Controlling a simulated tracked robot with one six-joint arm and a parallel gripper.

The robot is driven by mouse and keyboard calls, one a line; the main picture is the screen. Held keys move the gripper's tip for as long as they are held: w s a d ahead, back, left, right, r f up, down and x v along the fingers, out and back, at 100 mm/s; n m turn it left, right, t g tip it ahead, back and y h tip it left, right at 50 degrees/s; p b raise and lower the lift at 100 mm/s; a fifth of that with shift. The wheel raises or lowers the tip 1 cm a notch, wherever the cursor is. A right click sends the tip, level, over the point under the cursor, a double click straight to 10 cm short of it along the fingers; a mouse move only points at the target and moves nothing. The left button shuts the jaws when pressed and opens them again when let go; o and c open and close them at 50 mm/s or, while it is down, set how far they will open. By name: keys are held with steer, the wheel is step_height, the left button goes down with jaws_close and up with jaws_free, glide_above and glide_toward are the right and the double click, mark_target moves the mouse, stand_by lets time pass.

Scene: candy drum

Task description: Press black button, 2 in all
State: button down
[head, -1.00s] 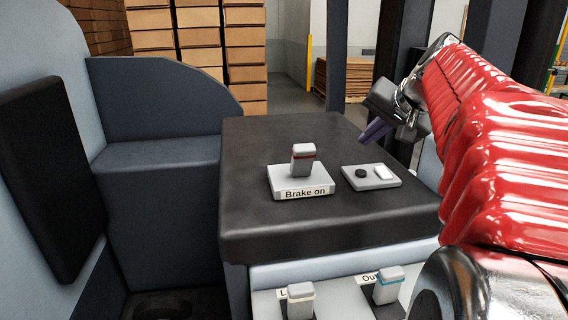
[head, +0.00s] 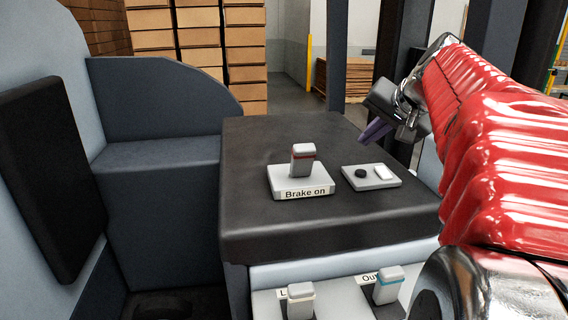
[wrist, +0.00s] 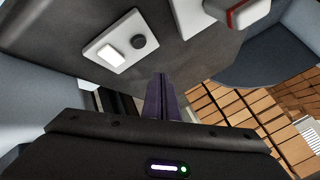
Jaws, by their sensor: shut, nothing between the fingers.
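The black button (head: 360,173) is a small round knob on a light grey plate (head: 373,184), beside a white rectangular button (head: 383,172). In the wrist view the black button (wrist: 138,41) shows above my fingertips, with the white button (wrist: 111,54) to its left. My gripper (head: 366,138), with purple fingers, is shut and empty. It is above the dark console top, behind the button plate in the head view, and apart from the button. The fingers also show in the wrist view (wrist: 160,78), close together.
A lever with a red band (head: 303,160) stands on a plate labelled "Brake on" (head: 304,193), left of the button plate. Two more levers (head: 300,301) (head: 388,285) are on the front ledge below. The dark console top (head: 260,205) is otherwise bare. Stacked boxes (head: 245,50) stand far behind.

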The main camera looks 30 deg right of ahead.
steer(key=shift+r, duration=0.1)
stand_by(0.7)
step_height(320, 180, up, 4)
steer(key=shift+f, duration=0.2)
steer(key=shift+f, duration=0.1)
glide_above(363, 176)
steer(key=shift+f, duration=4.35)
steer(key=shift+f, duration=0.35)
